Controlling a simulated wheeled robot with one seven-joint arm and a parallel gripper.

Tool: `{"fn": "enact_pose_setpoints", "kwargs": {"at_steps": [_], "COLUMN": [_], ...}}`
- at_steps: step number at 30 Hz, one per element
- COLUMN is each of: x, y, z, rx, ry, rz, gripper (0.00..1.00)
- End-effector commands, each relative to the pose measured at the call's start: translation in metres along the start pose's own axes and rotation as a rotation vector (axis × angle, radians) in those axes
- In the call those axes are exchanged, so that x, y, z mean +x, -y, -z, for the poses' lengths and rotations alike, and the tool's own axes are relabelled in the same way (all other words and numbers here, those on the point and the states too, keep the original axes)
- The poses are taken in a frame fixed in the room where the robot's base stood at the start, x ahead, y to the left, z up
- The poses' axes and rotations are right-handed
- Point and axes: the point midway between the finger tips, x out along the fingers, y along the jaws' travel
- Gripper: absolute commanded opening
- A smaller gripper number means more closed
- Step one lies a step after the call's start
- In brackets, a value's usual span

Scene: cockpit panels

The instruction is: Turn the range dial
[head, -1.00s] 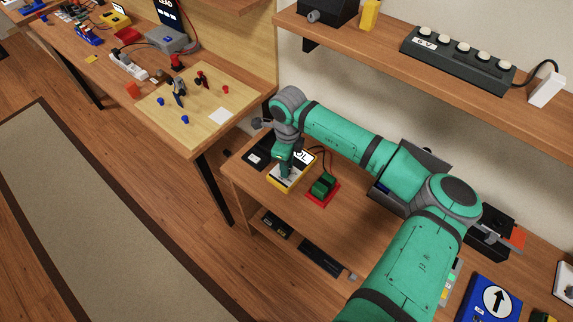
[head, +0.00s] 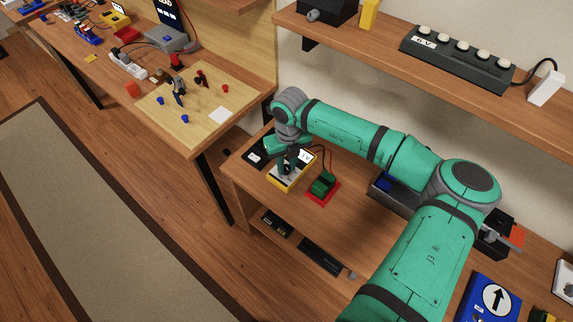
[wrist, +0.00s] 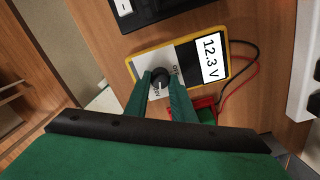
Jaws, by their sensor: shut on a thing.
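The range dial (wrist: 158,80) is a dark round knob on the pale face of a yellow-edged meter (wrist: 136,66). The meter's screen (wrist: 211,57) reads 12.3 V in the wrist view. In the head view the meter (head: 277,184) lies on the wooden bench, partly covered by my gripper (head: 285,168). In the wrist view my gripper (wrist: 160,84) has its two green fingers on either side of the dial, shut on it. The dial's pointer and some of its markings are partly hidden by the fingers.
A green block on a red base (head: 322,186) stands just right of the meter. Black and red leads (wrist: 246,70) run from the meter. A black device (head: 255,158) lies beside it. The bench front is clear.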

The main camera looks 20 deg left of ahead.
Motion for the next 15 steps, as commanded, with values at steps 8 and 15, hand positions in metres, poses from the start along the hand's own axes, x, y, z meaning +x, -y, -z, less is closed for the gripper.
{"fn": "enact_pose_setpoints", "kwargs": {"at_steps": [8, 15], "x": [-0.0002, -0.0002], "y": [0.0005, 0.0007], "z": [-0.0001, -0.0001], "rx": [0.061, 0.068], "ry": [0.003, 0.003], "rz": [0.001, 0.001], "gripper": [0.0, 0.0]}}
